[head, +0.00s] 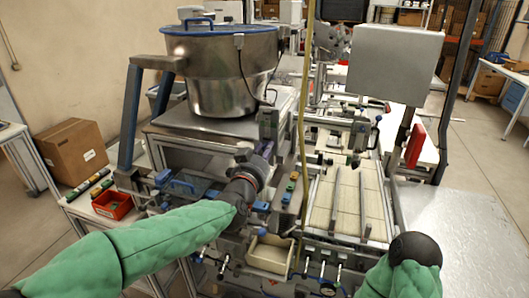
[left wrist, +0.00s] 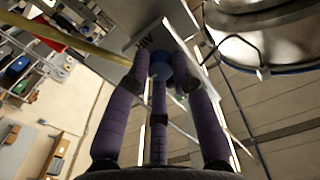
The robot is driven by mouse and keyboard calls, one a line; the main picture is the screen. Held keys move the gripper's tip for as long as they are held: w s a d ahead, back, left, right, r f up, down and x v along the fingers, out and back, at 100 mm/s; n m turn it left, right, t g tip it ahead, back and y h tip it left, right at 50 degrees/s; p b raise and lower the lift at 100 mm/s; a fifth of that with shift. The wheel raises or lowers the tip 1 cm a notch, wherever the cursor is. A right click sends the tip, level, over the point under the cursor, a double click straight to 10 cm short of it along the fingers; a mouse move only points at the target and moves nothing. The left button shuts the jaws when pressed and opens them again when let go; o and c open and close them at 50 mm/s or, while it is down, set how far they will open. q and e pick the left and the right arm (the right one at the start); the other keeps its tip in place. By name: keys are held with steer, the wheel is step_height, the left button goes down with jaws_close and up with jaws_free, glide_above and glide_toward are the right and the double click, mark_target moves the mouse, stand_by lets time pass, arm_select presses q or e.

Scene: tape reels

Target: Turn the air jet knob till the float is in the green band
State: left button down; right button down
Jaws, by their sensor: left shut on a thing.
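My left gripper (head: 256,172) reaches in from the left to the machine's front, below the big steel bowl. In the left wrist view its dark fingers (left wrist: 162,78) close around a round blue knob (left wrist: 161,64), on a pale plate with the letters AIR (left wrist: 150,42). The gripper is shut on this knob. In the head view the gripper and arm hide the knob. I cannot make out the float or the green band in either view. My right arm shows at the lower right of the head view, but its gripper is not visible.
The steel bowl (head: 222,85) stands just behind the left gripper; it also shows in the left wrist view (left wrist: 262,30). A yellow hose (head: 304,100) hangs to the right of the gripper. A pale conveyor bed (head: 348,200) and a grey box (head: 393,62) stand at right.

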arm_select(q)
steer(key=shift+f+n, duration=0.15)
steer(key=shift+n, duration=0.25)
steer(key=shift+d+f+n+b, duration=0.1)
steer(key=shift+n+b, duration=3.6)
steer(key=shift+n, duration=3.7)
steer(key=c, duration=1.1)
jaws_free()
steer(key=shift+o, duration=0.2)
steer(key=shift+r, duration=0.2)
